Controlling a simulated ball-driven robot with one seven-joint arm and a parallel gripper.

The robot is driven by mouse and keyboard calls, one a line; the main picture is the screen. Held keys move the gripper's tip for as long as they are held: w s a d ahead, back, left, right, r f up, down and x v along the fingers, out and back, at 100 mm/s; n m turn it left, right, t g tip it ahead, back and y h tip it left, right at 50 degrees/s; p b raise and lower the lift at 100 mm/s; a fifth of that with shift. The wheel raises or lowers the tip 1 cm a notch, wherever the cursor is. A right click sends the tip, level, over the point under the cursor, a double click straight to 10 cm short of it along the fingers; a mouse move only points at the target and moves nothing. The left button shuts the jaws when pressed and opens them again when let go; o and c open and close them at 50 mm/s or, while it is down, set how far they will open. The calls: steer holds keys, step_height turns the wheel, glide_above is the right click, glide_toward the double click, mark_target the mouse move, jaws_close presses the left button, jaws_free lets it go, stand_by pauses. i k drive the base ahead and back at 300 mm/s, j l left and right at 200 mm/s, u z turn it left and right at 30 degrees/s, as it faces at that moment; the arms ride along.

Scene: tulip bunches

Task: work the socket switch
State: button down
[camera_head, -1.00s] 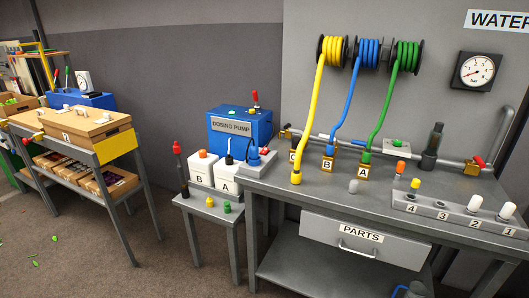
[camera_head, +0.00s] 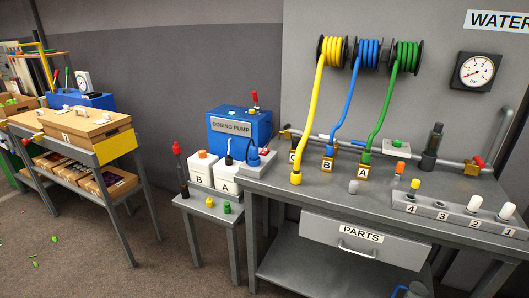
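A small grey box (camera_head: 267,163) stands at the left end of the grey workbench, beside the blue dosing pump. A blue part (camera_head: 252,156) and a small red part (camera_head: 264,151) sit on its top. It looks like the socket with its switch, but it is too small to tell the switch position. The blue dosing pump (camera_head: 231,127) has a red-handled lever (camera_head: 254,97) on top. My gripper is not in view.
White canisters B (camera_head: 201,170) and A (camera_head: 226,177) stand on a low side table. Yellow, blue and green hoses hang from wall reels to the bench. A numbered grey rack (camera_head: 450,216) and a red-handled valve (camera_head: 478,161) are at the right.

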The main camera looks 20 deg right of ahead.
mark_target(264, 150)
steer(key=i+l+z, duration=0.3)
steer(key=i+l, duration=0.75)
steer(key=i, duration=0.1)
